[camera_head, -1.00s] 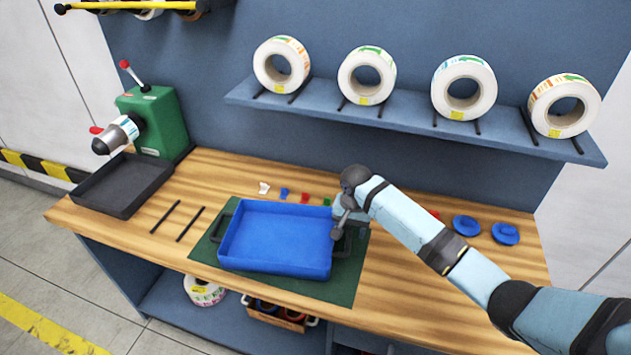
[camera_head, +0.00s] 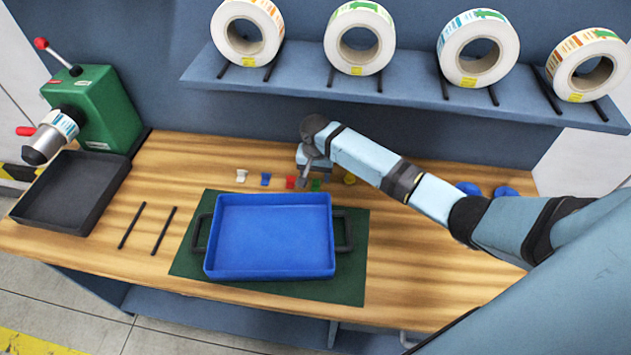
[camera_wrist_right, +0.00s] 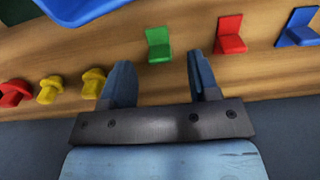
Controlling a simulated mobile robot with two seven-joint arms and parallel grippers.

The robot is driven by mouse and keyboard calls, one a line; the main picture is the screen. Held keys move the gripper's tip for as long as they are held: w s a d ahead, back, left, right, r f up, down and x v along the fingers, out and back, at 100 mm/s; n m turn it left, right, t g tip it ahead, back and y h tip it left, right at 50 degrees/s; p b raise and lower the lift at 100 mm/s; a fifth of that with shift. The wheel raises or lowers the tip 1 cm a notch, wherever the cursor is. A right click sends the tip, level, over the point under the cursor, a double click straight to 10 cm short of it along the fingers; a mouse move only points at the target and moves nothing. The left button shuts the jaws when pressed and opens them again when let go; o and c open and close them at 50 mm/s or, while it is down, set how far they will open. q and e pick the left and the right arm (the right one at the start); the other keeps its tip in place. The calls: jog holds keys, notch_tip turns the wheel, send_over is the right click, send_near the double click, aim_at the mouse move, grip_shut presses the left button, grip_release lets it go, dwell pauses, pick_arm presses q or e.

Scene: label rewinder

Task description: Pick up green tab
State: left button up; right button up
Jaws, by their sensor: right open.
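The green tab (camera_head: 315,184) stands in the row of small tabs behind the blue tray, partly beside my right gripper (camera_head: 306,180). In the right wrist view the green tab (camera_wrist_right: 159,46) is upright on the wooden bench, with an L-shaped form. My right gripper (camera_wrist_right: 160,72) is open there, its two fingers on either side of the line to the green tab. The tab shows just beyond the fingertips, and nothing is between the fingers. My left gripper is not in view.
The red tab (camera_wrist_right: 230,36) and blue tab (camera_wrist_right: 298,28) stand to one side, and yellow pieces (camera_wrist_right: 92,82) to the other. The blue tray (camera_head: 272,235) lies on a green mat (camera_head: 350,280). A shelf (camera_head: 410,97) with label rolls overhangs the bench.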

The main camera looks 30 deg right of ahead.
aim_at(316, 180)
jog(key=shift+d+f, duration=0.1)
jog(key=shift+f, duration=1.45)
jog(key=c, duration=1)
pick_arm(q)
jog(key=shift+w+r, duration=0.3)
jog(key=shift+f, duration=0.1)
pick_arm(e)
jog(key=shift+r, duration=0.1)
jog(key=shift+s+r, duration=0.1)
jog(key=shift+r, duration=0.1)
jog(key=r, duration=0.4)
jog(key=r+b, duration=0.1)
jog(key=r, duration=0.1)
jog(key=shift+s+a+r, duration=0.2)
jog(key=shift+s+a, duration=0.2)
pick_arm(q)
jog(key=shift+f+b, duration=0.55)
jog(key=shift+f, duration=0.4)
pick_arm(e)
jog(key=s+a, duration=0.3)
jog(key=s, duration=0.2)
jog(key=s+a, duration=0.4)
jog(key=s, duration=0.1)
jog(key=s+a, duration=0.4)
jog(key=s, duration=0.1)
jog(key=shift+a, duration=0.15)
